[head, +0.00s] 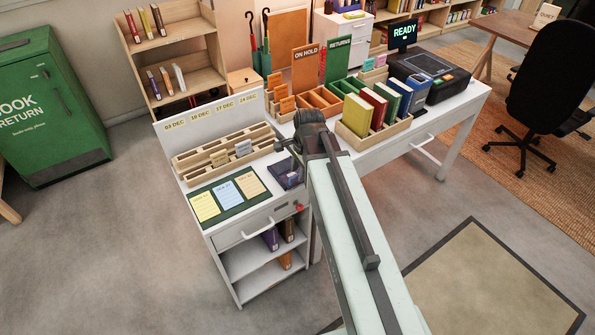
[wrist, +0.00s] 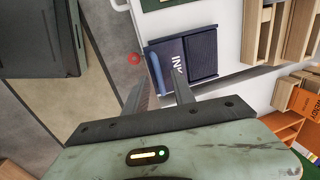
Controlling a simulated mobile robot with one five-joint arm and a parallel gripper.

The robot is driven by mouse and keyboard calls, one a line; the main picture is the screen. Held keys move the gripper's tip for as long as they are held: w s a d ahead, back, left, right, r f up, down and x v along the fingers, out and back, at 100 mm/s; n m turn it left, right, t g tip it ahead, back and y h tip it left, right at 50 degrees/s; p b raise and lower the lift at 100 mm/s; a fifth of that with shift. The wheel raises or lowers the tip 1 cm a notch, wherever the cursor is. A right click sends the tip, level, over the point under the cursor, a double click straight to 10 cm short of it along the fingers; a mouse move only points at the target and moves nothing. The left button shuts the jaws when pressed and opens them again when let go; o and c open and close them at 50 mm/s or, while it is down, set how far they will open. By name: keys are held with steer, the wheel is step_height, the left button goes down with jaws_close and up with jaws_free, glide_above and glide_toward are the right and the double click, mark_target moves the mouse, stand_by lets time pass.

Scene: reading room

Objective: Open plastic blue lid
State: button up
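The ink pad box (head: 289,176) is a small dark blue case on the white cabinet's right front corner. In the wrist view, its blue lid (wrist: 166,66) bears the letters INK. The lid appears raised beside a dark, framed pad surface (wrist: 203,52), though its exact angle is hard to tell. My gripper (head: 288,148) is above and close to the box in the head view. The right fingertip overlaps the lid's lower edge in the picture; contact cannot be told.
A wooden card rack (head: 225,150) and a green mat with coloured cards (head: 228,194) share the cabinet top. A red round knob (wrist: 134,59) sticks out at the cabinet's front. A wooden book tray (head: 358,141) stands on the desk to the right. Floor in front is clear.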

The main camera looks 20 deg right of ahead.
step_height(320, 180, up, 8)
steer(key=s+p, duration=0.1)
steer(key=p, duration=0.6)
steer(key=shift+s+d+f, duration=0.2)
steer(key=shift+s+d, duration=0.05)
steer(key=s+a+n+g, duration=0.2)
steer(key=s+n, duration=0.5)
steer(key=n, duration=0.7)
steer(key=shift+s+a+f+h, duration=0.2)
steer(key=shift+a+f+h, duration=0.1)
steer(key=shift+a, duration=0.35)
